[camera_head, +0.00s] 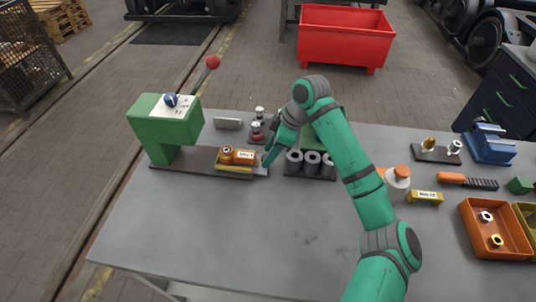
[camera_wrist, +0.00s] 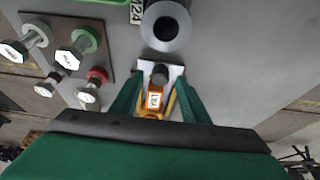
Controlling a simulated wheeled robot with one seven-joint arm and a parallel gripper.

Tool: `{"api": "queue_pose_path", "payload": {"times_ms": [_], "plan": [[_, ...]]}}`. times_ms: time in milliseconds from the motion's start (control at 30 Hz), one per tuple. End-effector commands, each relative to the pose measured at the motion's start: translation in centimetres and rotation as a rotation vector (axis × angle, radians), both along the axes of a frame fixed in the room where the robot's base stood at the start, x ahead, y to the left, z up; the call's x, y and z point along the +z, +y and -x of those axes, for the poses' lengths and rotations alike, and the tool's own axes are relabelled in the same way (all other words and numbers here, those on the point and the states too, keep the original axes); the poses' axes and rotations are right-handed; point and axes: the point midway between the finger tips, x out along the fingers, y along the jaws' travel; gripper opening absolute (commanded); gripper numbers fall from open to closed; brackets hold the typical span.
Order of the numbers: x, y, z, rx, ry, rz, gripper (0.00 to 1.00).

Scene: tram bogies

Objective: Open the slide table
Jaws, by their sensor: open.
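The green press (camera_head: 165,125) stands at the left of the workbench with a red-balled lever and a dark base. The slide table (camera_head: 261,171) shows as a light grey plate at the right end of that base. An orange part with a white label (camera_head: 238,156) sits on it. My gripper (camera_head: 268,160) is low at that right end. In the wrist view my gripper (camera_wrist: 160,82) is open, its green fingers on either side of a dark round knob (camera_wrist: 158,75) on the pale plate (camera_wrist: 174,71). The orange part (camera_wrist: 154,99) shows behind the knob. I cannot tell whether the fingers touch the knob.
Grey cylinders (camera_head: 311,161) stand in a rack just right of my gripper; one shows close by in the wrist view (camera_wrist: 166,26). A holder with small valve-like parts (camera_head: 257,132) is behind. An orange bin (camera_head: 490,232) lies right. The front bench (camera_head: 220,225) is clear.

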Motion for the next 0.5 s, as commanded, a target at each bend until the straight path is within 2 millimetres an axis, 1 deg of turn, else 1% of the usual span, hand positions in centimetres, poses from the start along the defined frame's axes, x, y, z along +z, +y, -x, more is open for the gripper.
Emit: {"api": "queue_pose_path", "payload": {"times_ms": [33, 300, 400, 500], "plan": [[0.8, -0.3, 0.0, 0.0, -0.003, 0.0, 0.42], [5.5, -2.2, 0.1, -0.001, -0.002, 0.0, 0.42], [6.9, -2.8, 0.2, 0.0, -0.001, -0.001, 0.42], [7.8, -3.1, 0.2, 0.001, -0.001, -0.001, 0.42]]}}
